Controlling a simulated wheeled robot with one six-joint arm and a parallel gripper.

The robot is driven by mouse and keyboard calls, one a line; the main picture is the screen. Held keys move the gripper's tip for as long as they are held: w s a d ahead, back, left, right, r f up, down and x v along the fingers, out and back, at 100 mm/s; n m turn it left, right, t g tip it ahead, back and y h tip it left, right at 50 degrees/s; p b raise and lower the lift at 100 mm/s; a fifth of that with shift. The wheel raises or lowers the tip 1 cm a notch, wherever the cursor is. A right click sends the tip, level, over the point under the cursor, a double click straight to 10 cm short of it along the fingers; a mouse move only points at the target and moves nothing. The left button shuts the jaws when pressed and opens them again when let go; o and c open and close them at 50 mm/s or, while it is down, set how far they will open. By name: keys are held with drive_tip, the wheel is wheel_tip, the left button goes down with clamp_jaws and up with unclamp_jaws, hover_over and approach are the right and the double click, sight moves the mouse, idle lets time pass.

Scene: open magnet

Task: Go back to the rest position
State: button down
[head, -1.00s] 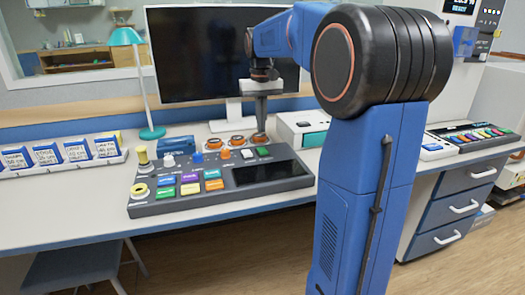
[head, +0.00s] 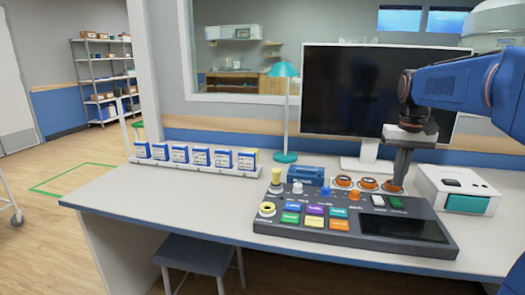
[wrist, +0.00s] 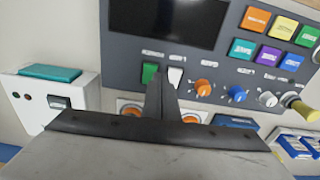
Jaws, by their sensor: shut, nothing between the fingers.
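My gripper (head: 399,178) is shut and empty. In the head view it points down over the back right part of the control console, near the orange round buttons. In the wrist view its closed fingers (wrist: 161,88) reach toward the console's white and green switches. I cannot tell whether the fingertips touch anything. The dark control console (head: 345,225) lies on the desk, with coloured keys, knobs and a dark screen (head: 404,228). My blue arm comes in from the right edge of the head view.
A monitor (head: 370,90) stands behind the gripper. A teal lamp (head: 286,110) is left of it. A white box with a teal front (head: 470,204) is to the right. A rack of labelled blue-and-white boxes (head: 197,158) is on the left, with bare desk (head: 150,195) before it. A stool (head: 197,254) stands below.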

drive_tip(key=shift+n+t, duration=0.5)
drive_tip(key=shift+t, duration=0.2)
drive_tip(key=s+a, duration=0.2)
drive_tip(key=s, duration=0.1)
drive_tip(key=s+a+f, duration=0.1)
drive_tip(key=s+a, duration=0.1)
drive_tip(key=s, duration=0.1)
drive_tip(key=s+a+f, duration=0.1)
drive_tip(key=s+a, duration=0.1)
drive_tip(key=s, duration=0.1)
drive_tip(key=shift+s+f, duration=0.15)
drive_tip(key=shift+f, duration=0.05)
drive_tip(key=shift+n+t, duration=0.3)
drive_tip(key=shift+t, duration=0.2)
drive_tip(key=s+a+f, duration=0.1)
drive_tip(key=s, duration=0.1)
drive_tip(key=s+a+f, duration=0.1)
drive_tip(key=s, duration=0.1)
drive_tip(key=s+a+f, duration=0.1)
drive_tip(key=s, duration=0.1)
drive_tip(key=shift+s+f, duration=0.15)
drive_tip(key=shift+s, duration=0.05)
drive_tip(key=s+a+f+n+t, duration=0.1)
drive_tip(key=s+a+f, duration=0.2)
drive_tip(key=s+f, duration=0.6)
drive_tip(key=shift+s+a+f+t, duration=0.15)
drive_tip(key=shift+s+a+t, duration=0.25)
drive_tip(key=shift+s, duration=0.5)
